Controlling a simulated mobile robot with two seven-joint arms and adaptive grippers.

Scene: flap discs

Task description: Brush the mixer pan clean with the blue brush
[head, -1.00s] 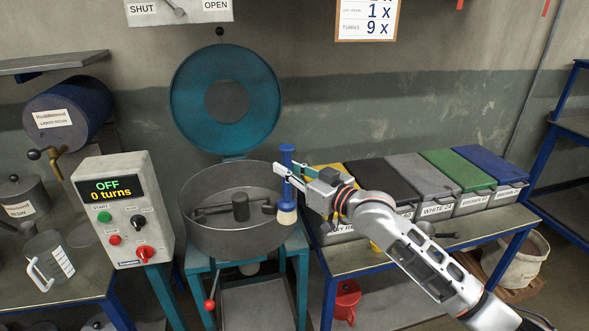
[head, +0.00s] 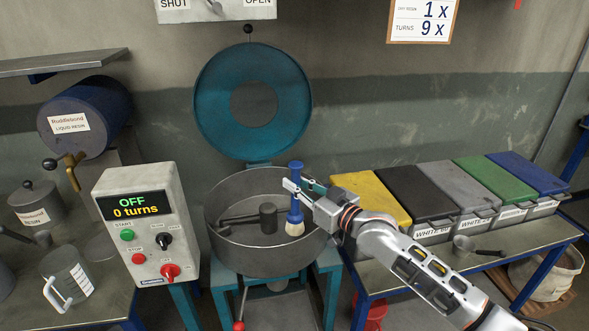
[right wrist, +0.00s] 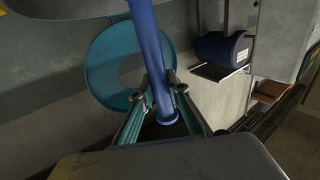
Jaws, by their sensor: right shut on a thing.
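The mixer pan (head: 230,245) is a round grey metal pan with a mixing arm (head: 267,216) inside, on a teal stand. Its teal ring-shaped lid (head: 208,100) stands raised behind it. The blue brush (head: 296,190) has a blue handle and pale bristles (head: 295,228). My right gripper (head: 296,190) is shut on the handle and holds the brush upright, bristles down, within the pan's right side. I cannot tell whether the bristles touch the pan. In the right wrist view the blue handle (right wrist: 148,50) runs between the fingers (right wrist: 158,97). My left gripper is not in view.
A control box (head: 148,226) reading OFF and 0 turns stands left of the pan. A glass jug (head: 68,283) and a blue drum (head: 85,118) are further left. Several lidded bins (head: 430,190) and a small metal scoop (head: 478,247) are on the bench at right.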

